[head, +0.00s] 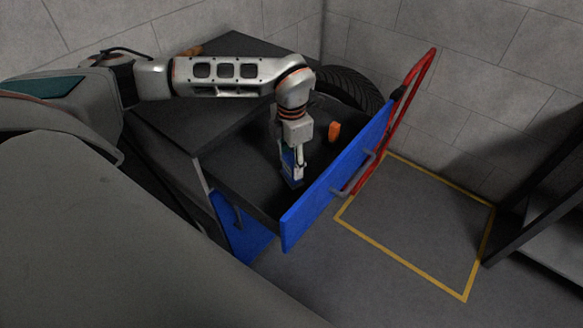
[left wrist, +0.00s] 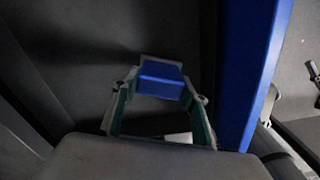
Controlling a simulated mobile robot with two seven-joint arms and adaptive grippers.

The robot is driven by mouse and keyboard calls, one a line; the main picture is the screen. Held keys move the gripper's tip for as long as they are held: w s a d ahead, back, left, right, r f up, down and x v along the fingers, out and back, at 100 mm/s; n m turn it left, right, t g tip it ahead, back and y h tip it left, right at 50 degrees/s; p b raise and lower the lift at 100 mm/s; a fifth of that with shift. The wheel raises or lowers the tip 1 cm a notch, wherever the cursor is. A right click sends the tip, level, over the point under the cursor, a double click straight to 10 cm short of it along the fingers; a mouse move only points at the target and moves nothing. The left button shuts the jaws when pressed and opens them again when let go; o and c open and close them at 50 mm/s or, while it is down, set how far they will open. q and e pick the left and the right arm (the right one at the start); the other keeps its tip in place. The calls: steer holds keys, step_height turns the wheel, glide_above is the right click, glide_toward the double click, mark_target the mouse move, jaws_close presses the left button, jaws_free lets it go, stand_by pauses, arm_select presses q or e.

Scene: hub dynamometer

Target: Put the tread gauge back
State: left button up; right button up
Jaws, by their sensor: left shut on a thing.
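My left gripper (head: 297,168) points down into the open drawer, close behind its blue front. It is shut on a small blue object, which I take to be the tread gauge (head: 288,158). In the left wrist view the blue top of the gauge (left wrist: 160,79) shows between the two fingers of the gripper (left wrist: 160,103). The gauge is low over the dark drawer floor (head: 255,165); I cannot tell whether it touches it. Its lower part is hidden. My right gripper is not in view.
The drawer's blue front (head: 340,180) has a grey handle. A small orange object (head: 334,131) stands in the drawer, right of my gripper. Behind are a black tyre (head: 352,86) and a red tubular frame (head: 420,72). A yellow-outlined floor area (head: 420,225) is clear.

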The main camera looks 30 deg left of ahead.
arm_select(q)
steer(key=shift+f, duration=1.35)
steer(key=shift+f, duration=0.1)
steer(key=shift+f, duration=0.1)
steer(key=o, duration=1.2)
steer(key=shift+c, duration=0.2)
step_height(320, 180, up, 12)
steer(key=shift+r, duration=0.2)
